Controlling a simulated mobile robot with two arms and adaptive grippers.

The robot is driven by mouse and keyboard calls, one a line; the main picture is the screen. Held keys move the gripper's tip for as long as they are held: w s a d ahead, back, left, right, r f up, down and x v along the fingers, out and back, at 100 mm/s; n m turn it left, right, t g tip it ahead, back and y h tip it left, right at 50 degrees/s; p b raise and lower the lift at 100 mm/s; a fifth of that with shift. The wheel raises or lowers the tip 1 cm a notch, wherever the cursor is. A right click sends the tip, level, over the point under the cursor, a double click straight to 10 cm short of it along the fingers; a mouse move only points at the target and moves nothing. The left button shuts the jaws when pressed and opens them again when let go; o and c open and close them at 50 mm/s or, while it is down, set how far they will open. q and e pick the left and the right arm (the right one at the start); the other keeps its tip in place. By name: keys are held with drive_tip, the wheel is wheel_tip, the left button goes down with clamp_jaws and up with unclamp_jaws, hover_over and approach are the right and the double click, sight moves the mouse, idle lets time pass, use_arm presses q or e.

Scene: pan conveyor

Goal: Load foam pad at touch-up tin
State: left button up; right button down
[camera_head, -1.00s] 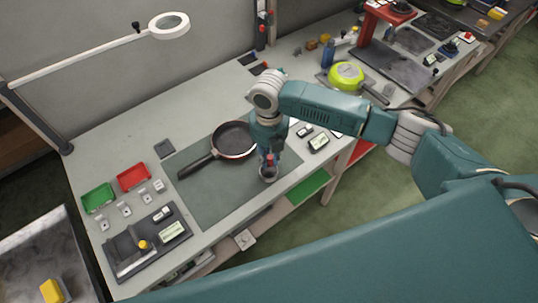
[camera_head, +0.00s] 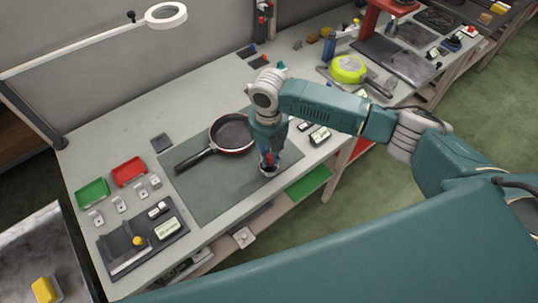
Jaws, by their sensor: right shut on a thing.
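My right gripper (camera_head: 269,163) points down at the right part of the dark green mat (camera_head: 213,196). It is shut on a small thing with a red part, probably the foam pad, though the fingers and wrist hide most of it. The touch-up tin (camera_head: 268,173) is a small round tin on the mat, directly below the gripper. I cannot tell whether the pad touches what is in the tin. My left gripper is not in view.
A dark frying pan (camera_head: 232,133) lies on the mat just left of my right gripper. A green tray (camera_head: 92,193) and a red tray (camera_head: 129,171) sit at the left, near a dark fixture board (camera_head: 170,246). A lime pan (camera_head: 349,68) stands at the back right.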

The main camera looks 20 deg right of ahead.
sight(269, 156)
drive_tip(key=shift+f, duration=0.5)
idle(0.4)
drive_tip(key=shift+s+f, duration=0.1)
idle(1.6)
wheel_tip(269, 156, up, 7)
drive_tip(key=p, duration=0.7)
idle(0.5)
